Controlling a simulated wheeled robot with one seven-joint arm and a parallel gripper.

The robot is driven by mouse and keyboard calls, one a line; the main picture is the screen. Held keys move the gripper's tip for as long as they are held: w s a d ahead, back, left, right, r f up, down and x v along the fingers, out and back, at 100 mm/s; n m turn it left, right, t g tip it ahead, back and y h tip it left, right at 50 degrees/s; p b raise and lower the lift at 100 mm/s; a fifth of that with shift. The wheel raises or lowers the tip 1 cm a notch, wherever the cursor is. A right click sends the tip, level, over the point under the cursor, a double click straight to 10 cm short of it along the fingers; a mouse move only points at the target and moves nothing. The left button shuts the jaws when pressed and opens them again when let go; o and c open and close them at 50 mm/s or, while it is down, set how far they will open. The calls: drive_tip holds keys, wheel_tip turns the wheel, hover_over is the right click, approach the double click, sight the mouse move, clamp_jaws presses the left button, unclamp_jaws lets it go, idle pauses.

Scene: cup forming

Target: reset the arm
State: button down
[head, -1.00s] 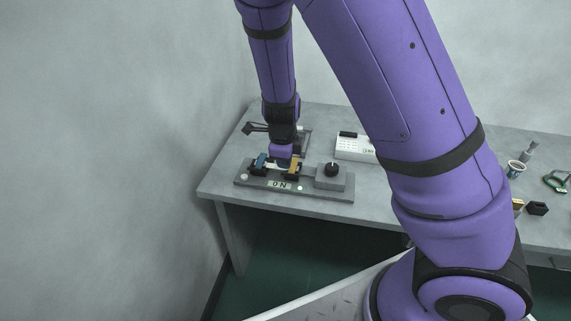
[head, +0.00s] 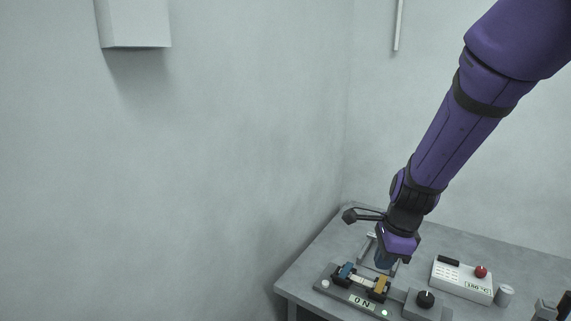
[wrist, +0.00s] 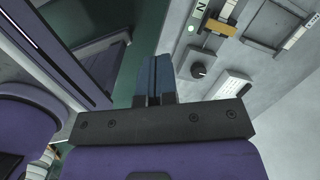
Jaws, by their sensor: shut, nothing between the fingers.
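My gripper (head: 384,262) hangs from my purple arm over the grey table (head: 325,250) in the head view, just above and behind the ON fixture. Its fingers point down. In the wrist view the blue-grey fingers of my gripper (wrist: 153,78) lie together, shut and empty. I see no contact between gripper and fixture.
A black knob (head: 426,299) on a grey box stands right of the fixture. A white panel (head: 455,278) with a red button (head: 481,271) is behind it. Walls rise behind and left of the table.

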drive_tip(key=s+d+r+n+t, duration=0.2)
drive_tip(key=s+d+r+n, duration=0.2)
drive_tip(key=s+r+n, duration=0.5)
drive_tip(key=s+d+r+n+t+h, duration=0.1)
drive_tip(key=s+d+r+n, duration=0.3)
drive_tip(key=s+r+n, duration=0.6)
drive_tip(key=shift+s+d+r+t+h, duration=0.25)
drive_tip(key=shift+s+r+t, duration=0.3)
drive_tip(key=shift+r, duration=0.9)
